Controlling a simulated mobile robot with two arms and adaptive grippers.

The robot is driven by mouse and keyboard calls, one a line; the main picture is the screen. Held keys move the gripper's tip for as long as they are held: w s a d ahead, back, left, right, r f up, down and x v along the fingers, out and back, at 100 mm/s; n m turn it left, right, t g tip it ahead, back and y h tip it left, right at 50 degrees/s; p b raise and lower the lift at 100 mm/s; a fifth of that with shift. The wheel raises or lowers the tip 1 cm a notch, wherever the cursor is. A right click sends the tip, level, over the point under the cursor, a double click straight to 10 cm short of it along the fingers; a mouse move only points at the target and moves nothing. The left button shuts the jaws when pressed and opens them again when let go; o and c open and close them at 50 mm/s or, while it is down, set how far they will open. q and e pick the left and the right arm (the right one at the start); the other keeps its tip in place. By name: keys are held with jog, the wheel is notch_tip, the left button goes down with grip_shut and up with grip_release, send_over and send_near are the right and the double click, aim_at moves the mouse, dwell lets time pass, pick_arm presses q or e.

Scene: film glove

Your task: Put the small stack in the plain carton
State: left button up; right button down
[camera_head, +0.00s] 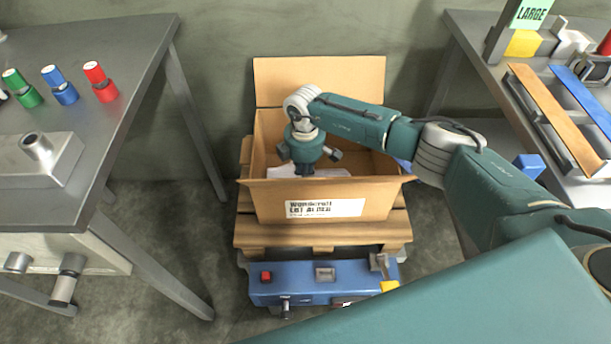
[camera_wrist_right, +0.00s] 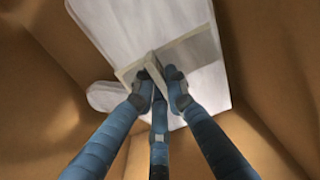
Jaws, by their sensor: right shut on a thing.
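An open brown carton (camera_head: 355,195) with a white printed label on its front stands on a wooden pallet. My right gripper (camera_head: 306,168) reaches down inside it. In the right wrist view the fingers of my right gripper (camera_wrist_right: 160,82) are closed together on a thin, pale, flat-edged thing, apparently the small stack (camera_wrist_right: 135,68). Its full shape is partly hidden by the fingers. White flat material (camera_wrist_right: 130,28) lies beyond it at the carton's bottom; whether the held thing touches it I cannot tell. My left gripper is not in view.
A blue pallet-truck-like unit (camera_head: 325,283) sits in front of the pallet (camera_head: 270,232). A left grey table (camera_head: 100,45) holds green, blue and red spools. A right table carries a LARGE sign (camera_head: 531,13), trays and orange and blue strips. The carton's flaps stand around its opening.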

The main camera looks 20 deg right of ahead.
pick_arm(q)
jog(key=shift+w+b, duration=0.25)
jog(key=shift+b, duration=0.05)
pick_arm(e)
jog(key=shift+f, duration=0.8)
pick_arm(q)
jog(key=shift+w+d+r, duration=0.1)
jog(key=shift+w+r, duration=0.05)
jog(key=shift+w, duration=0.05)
